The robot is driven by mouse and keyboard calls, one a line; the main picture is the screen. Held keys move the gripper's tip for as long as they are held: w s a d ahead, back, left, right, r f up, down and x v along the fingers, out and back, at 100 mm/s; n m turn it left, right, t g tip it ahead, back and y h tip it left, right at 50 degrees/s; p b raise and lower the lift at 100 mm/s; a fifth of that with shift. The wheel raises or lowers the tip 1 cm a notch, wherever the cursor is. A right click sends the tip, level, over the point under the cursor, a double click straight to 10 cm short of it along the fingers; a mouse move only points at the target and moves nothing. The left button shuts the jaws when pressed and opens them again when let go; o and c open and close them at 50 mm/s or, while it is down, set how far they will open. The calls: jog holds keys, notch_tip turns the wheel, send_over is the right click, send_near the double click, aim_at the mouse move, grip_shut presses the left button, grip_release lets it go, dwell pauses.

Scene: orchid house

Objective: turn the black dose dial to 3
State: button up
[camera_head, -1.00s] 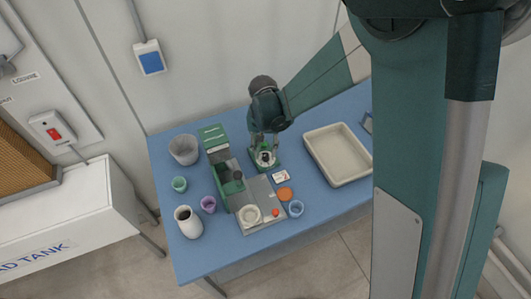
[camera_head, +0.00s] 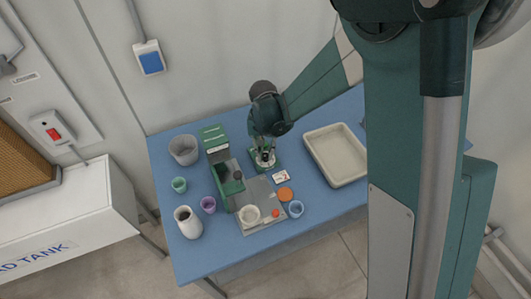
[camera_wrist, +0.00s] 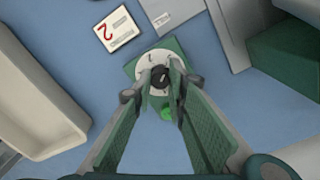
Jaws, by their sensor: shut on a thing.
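The black dose dial (camera_wrist: 161,77) sits at the middle of a white numbered disc (camera_wrist: 150,62) on a green base (camera_wrist: 136,66). A white mark shows on the dial's top; I cannot tell which number it points to. My gripper (camera_wrist: 162,82) is over the dial from above, its two fingertips shut on the dial's sides. The fingers hide part of the disc and its figures.
A card (camera_wrist: 118,28) with a red figure like a 2 lies beside the base. A cream tray (camera_head: 318,139) stands to the right. A green dispenser (camera_head: 212,138), grey plate (camera_head: 252,195), several cups and an orange disc (camera_head: 285,194) stand left and in front.

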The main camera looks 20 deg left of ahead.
aim_at(265, 155)
jog(key=shift+n+b, duration=0.35)
jog(key=shift+n, duration=0.05)
jog(key=o, duration=0.9)
jog(key=shift+r, duration=0.15)
jog(key=shift+s+a+r, duration=0.1)
jog(key=shift+r, duration=2.85)
jog(key=shift+a+r, duration=0.1)
jog(key=shift+r, duration=2.8)
